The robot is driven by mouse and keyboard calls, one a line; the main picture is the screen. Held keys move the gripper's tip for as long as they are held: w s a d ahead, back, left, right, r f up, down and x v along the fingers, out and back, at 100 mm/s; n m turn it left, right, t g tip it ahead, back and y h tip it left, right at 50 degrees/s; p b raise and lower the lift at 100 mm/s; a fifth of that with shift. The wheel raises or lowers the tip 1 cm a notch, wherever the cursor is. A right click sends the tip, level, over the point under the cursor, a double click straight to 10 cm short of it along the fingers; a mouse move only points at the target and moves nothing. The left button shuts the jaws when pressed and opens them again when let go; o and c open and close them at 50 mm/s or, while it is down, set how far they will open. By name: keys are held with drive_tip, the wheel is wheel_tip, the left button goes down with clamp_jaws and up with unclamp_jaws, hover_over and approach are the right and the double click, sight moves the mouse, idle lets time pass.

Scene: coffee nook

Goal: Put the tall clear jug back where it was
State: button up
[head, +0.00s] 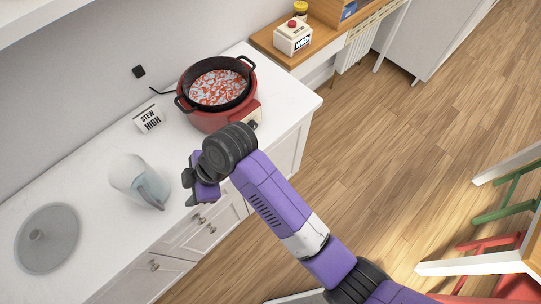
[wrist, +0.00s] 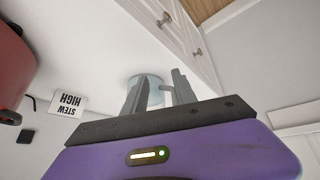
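The tall clear jug (head: 127,172) stands upright on the white counter in the head view, with its grey handle (head: 152,190) toward my gripper. In the wrist view the jug (wrist: 146,82) shows beyond my fingers, partly hidden by them. My gripper (head: 188,176) is to the right of the jug, apart from it, near the counter's front edge. Its two fingers (wrist: 160,88) are spread in the wrist view with nothing held between them.
A round grey lid (head: 62,240) lies left of the jug. A "STEW HIGH" card (head: 148,118) stands behind it. A red cooker (head: 205,121) holding a black pot of red and white pieces is at the counter's far end. Bare counter lies between jug and cooker.

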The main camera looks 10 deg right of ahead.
drive_tip(key=s+d+f+m+t, duration=0.45)
drive_tip(key=d+f+m, duration=0.2)
drive_tip(key=d, duration=0.35)
drive_tip(key=s+d+r+m+t+h, duration=0.2)
drive_tip(key=s+d+m+t, duration=0.35)
drive_tip(key=d, duration=0.55)
drive_tip(key=s+d+r+m+t+h+b, duration=0.2)
drive_tip(key=s+d+r+m+t+h, duration=0.2)
drive_tip(key=s+d+r, duration=0.9)
drive_tip(key=shift+s+r+m, duration=0.85)
drive_tip(key=shift+r+m, duration=0.35)
drive_tip(key=shift+r, duration=0.8)
